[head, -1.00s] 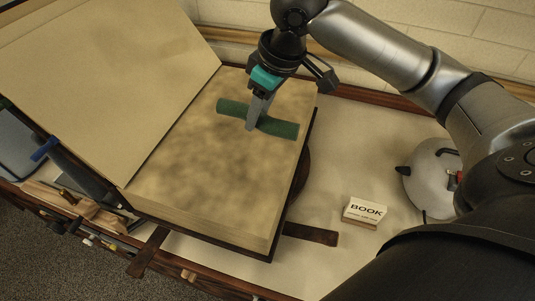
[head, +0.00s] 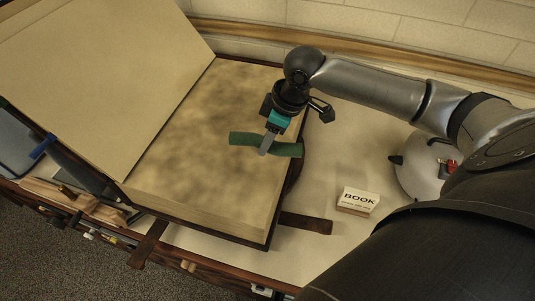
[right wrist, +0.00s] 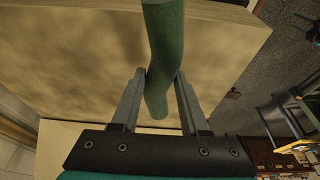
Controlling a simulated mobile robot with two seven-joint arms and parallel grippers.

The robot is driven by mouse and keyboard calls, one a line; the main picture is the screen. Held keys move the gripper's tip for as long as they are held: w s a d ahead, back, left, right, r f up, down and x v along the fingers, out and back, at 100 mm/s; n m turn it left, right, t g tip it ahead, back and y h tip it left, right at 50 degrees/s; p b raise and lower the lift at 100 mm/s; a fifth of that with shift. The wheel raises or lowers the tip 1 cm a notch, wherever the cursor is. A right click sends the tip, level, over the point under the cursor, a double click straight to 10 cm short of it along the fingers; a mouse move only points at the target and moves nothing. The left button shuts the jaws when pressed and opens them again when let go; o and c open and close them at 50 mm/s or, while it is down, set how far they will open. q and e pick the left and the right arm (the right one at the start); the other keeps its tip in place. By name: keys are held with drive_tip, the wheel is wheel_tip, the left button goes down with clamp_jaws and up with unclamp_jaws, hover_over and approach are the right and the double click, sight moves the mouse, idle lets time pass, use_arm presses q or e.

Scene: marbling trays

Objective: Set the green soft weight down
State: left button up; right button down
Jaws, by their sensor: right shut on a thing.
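The green soft weight (head: 242,139) is a dark green cloth roll, bent along its length. The exact height is hard to tell. My left gripper is not in view.
A small card block reading BOOK (head: 357,200) stands on the pale table right of the book. A round grey object (head: 417,178) is farther right. The raised left cover (head: 90,80) slopes up. The mottled right page is otherwise clear.

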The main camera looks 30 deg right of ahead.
sight(267, 163)
drive_tip(key=shift+f+b, duration=0.3)
drive_tip(key=shift+f, duration=2.45)
drive_tip(key=shift+f, duration=0.1)
drive_tip(key=shift+c, duration=2.1)
unclamp_jaws()
drive_tip(key=p+v, duration=0.1)
drive_tip(key=v, duration=1.1)
drive_tip(key=shift+p, duration=0.3)
